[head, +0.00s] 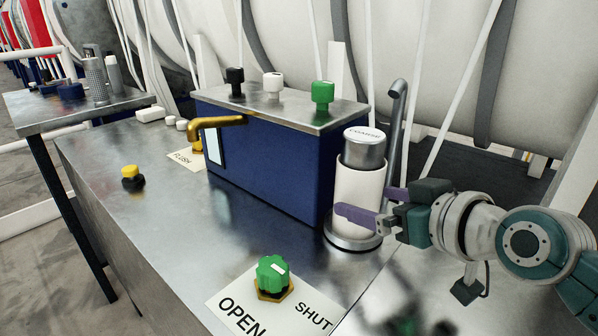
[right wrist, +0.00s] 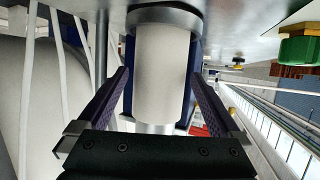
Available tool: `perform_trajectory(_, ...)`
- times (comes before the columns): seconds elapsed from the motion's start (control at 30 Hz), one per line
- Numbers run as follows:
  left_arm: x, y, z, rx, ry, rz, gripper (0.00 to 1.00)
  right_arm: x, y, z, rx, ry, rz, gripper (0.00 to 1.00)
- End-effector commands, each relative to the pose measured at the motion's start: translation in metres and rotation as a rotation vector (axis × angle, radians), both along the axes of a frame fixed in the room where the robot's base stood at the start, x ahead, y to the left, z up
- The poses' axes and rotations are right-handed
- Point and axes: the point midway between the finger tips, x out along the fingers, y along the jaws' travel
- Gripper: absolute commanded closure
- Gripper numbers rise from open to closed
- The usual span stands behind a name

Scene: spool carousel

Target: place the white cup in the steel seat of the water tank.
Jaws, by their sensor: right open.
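The white cup (head: 358,197) stands upright in the round steel seat (head: 351,242), beside the right end of the blue water tank (head: 265,158). A steel cylinder with a labelled white top (head: 364,147) rises from the cup's upper end. My right gripper (head: 362,204) is open, with its purple fingers on either side of the cup. In the right wrist view, which is upside down, the cup (right wrist: 162,75) lies between the spread fingers, with gaps beside it, and its base meets the seat (right wrist: 165,19). My left gripper is out of view.
A curved steel pipe (head: 394,120) rises close behind the cup. Black, white and green knobs (head: 323,97) stand on the tank, and a brass spout (head: 215,122) is on its left. A green knob (head: 273,276) sits in front. The steel counter (head: 190,235) has free room left.

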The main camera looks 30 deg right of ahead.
Motion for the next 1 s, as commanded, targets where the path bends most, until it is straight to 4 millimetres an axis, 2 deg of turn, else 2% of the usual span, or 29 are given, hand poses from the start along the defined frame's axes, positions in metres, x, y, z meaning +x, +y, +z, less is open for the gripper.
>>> perform_trajectory(0.03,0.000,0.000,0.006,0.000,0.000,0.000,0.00,-0.012,0.000,0.006,-0.002,0.004,0.001,0.00)
perform_trajectory(0.2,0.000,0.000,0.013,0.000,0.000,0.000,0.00,-0.044,0.000,0.019,-0.001,0.003,0.001,0.00)
perform_trajectory(0.47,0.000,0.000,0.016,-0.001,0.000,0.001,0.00,-0.071,0.002,0.029,0.002,0.006,0.004,0.00)
perform_trajectory(0.57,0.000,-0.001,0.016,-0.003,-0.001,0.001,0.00,-0.079,0.018,0.023,0.003,0.063,0.044,0.00)
perform_trajectory(0.67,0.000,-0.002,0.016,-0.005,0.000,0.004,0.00,-0.099,0.051,0.008,-0.001,0.214,0.125,0.00)
perform_trajectory(0.7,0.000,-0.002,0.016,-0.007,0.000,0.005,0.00,-0.112,0.065,0.001,-0.009,0.293,0.156,0.00)
perform_trajectory(0.8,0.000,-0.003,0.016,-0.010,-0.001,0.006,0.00,-0.150,0.090,-0.011,-0.037,0.495,0.199,0.00)
perform_trajectory(0.9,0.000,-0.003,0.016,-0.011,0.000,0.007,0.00,-0.186,0.099,-0.015,-0.066,0.666,0.195,0.00)
perform_trajectory(1.0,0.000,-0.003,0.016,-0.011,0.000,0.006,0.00,-0.214,0.101,-0.014,-0.088,0.784,0.170,0.00)
